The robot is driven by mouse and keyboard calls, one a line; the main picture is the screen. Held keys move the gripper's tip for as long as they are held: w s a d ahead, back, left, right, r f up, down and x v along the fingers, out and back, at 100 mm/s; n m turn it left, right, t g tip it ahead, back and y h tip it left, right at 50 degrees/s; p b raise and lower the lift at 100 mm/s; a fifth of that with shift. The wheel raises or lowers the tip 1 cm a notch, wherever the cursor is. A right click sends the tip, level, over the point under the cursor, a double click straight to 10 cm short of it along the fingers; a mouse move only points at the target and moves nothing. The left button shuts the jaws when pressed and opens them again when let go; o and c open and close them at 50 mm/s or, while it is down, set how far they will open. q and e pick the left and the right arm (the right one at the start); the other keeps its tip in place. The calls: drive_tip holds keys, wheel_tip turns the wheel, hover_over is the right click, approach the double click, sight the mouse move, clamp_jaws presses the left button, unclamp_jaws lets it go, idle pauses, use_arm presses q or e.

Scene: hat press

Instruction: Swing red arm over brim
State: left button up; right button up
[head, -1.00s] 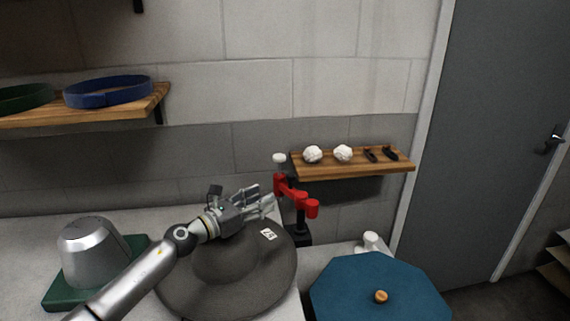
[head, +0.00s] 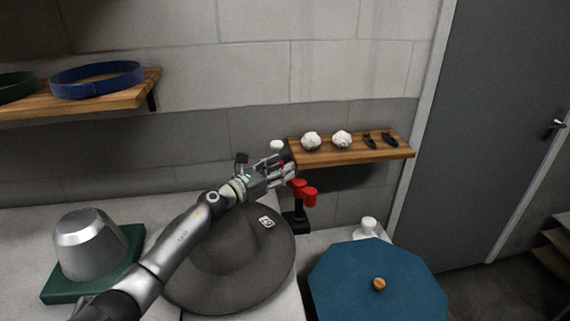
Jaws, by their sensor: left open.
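The red arm (head: 309,196) stands on a black post (head: 297,222) just behind and right of the hat. Part of the red arm is hidden behind my gripper. The grey wide-brimmed hat (head: 240,262) lies on the counter, with a small white tag on its brim. My left gripper (head: 288,163) is open, above the hat's far edge and beside the upper part of the red arm. I cannot tell whether the fingers touch it. My right gripper is not in view.
A metal hat block (head: 88,243) on a green base stands at left. A blue octagonal top (head: 376,290) with a wooden knob is at right, with a white bottle (head: 368,227) behind it. A wooden shelf (head: 350,153) with white balls hangs behind the red arm.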

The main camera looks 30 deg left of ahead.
use_arm(q)
drive_tip(key=shift+x, duration=1.2)
clamp_jaws()
